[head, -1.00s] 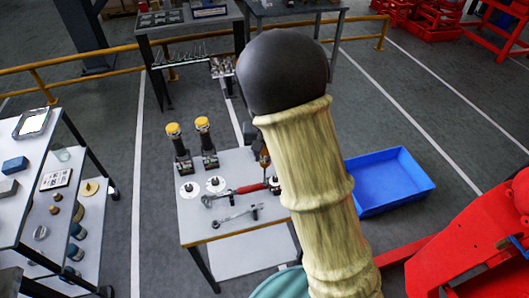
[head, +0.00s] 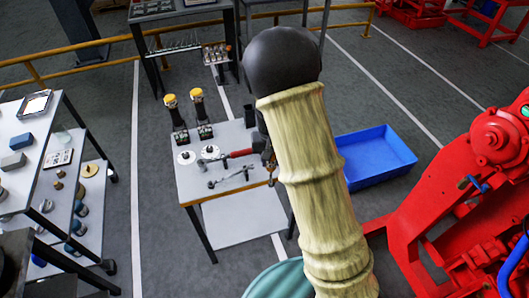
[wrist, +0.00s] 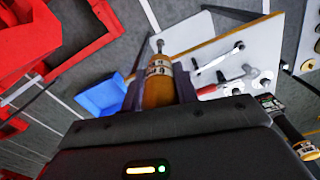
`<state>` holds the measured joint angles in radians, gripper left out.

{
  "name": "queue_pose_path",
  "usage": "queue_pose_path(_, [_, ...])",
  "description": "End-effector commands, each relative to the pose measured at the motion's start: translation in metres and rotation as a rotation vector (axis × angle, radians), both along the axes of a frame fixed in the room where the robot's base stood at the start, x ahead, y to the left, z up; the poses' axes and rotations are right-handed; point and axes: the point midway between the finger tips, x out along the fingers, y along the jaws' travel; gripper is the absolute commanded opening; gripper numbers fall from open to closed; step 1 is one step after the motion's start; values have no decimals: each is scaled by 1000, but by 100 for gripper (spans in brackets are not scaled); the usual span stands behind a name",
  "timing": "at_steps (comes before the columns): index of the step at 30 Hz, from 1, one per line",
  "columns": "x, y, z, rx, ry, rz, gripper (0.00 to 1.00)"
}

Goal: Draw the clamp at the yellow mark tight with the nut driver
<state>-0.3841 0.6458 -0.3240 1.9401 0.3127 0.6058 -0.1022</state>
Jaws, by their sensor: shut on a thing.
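My gripper (wrist: 158,92) is shut on the nut driver (wrist: 158,88), which has an orange handle with a pale printed band. Its short metal shaft points away from the jaws, and its tip touches nothing that I can make out. In the head view my arm covers most of the gripper and the driver. The red pumpset (head: 470,200) stands at the right of the head view, partly cut off by the frame. I cannot make out the clamp or its yellow mark in either view.
A blue bin (head: 375,160) lies on the floor between table and pumpset. A shelf rack (head: 20,180) stands at left. A yellow rail (head: 100,43) runs behind.

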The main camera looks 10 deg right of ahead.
Motion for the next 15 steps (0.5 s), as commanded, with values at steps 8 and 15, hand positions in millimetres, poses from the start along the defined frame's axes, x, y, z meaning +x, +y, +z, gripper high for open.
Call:
queue_pose_path(8, [-4,-26,-41,0,5,11,0])
queue_pose_path(15, [-13,-53,-85,9,7,24,0])
